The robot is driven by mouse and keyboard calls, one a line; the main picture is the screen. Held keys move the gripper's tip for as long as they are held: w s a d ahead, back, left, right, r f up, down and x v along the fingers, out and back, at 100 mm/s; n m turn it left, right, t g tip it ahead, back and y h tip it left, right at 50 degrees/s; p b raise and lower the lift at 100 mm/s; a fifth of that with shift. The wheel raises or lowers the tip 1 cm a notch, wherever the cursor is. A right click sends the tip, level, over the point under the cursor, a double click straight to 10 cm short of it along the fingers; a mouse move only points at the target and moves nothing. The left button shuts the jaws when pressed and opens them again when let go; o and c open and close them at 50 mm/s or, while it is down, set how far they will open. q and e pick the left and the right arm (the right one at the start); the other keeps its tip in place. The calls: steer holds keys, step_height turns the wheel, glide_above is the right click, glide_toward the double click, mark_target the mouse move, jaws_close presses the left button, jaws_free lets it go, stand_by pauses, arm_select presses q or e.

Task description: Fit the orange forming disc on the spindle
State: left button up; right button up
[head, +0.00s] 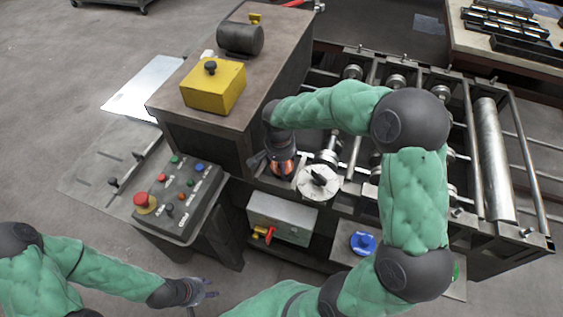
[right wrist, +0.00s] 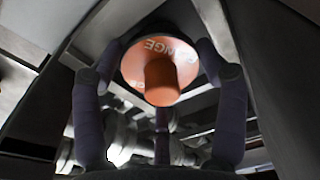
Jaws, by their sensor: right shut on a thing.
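The orange forming disc (right wrist: 162,78) is in my right gripper (right wrist: 158,54), between its dark fingers, with its central hub toward the right wrist camera and pale lettering on its face. In the head view the orange disc (head: 284,166) shows only in part at my right gripper (head: 277,164), beside the brown cabinet and left of the white dial. I cannot make out the spindle for certain; contact with the disc cannot be told. My left gripper (head: 203,291) is open and empty at the bottom, in front of the control panel.
A machine with metal rollers (head: 492,160) fills the right side. A blue disc (head: 362,243) lies on a low shelf. The brown cabinet (head: 170,112) carries a yellow box (head: 213,86). The control panel (head: 178,200) stands left. My right arm hides part of the machine.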

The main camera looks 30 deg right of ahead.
steer(key=shift+w, duration=0.1)
steer(key=o, duration=1.7)
steer(key=shift+w+r, duration=0.1)
steer(key=shift+c, duration=0.2)
steer(key=shift+r+p, duration=2.95)
steer(key=shift+r, duration=1.55)
